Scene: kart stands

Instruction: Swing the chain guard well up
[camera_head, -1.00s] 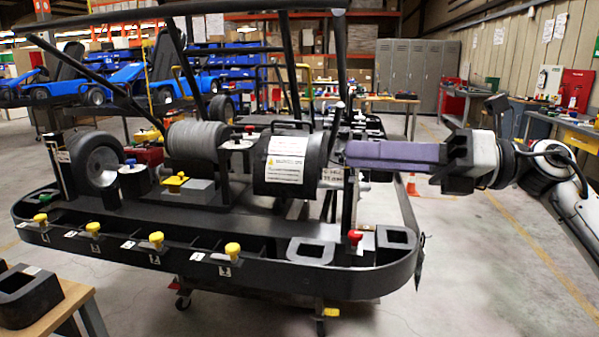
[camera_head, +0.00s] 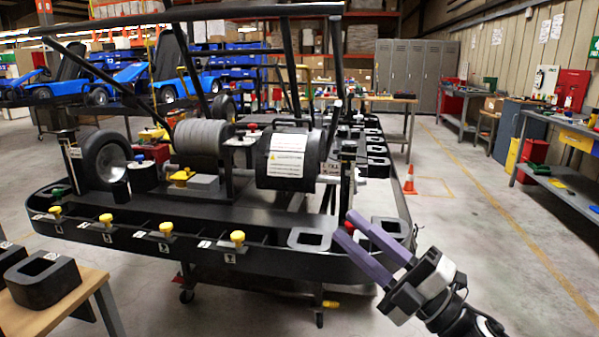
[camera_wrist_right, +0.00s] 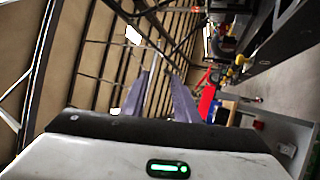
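A black rounded cover with a white warning label (camera_head: 288,165) sits on the kart at the middle of the head view. It is most likely the chain guard, but I cannot be sure. It looks lowered among the kart's parts. My right gripper (camera_head: 344,224) is in front of the kart's right end, low and to the right of the cover, apart from it. Its two purple fingers are spread with nothing held. A red knob shows behind them. The wrist view shows the spread fingers (camera_wrist_right: 155,70) and no cover. My left gripper is not in view.
The kart's black bumper rim (camera_head: 200,245) has several yellow knobs along it. Black frame bars (camera_head: 335,90) rise around the cover. A wooden table (camera_head: 60,310) with black blocks stands at the lower left. An orange cone (camera_head: 409,180) stands on clear floor to the right.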

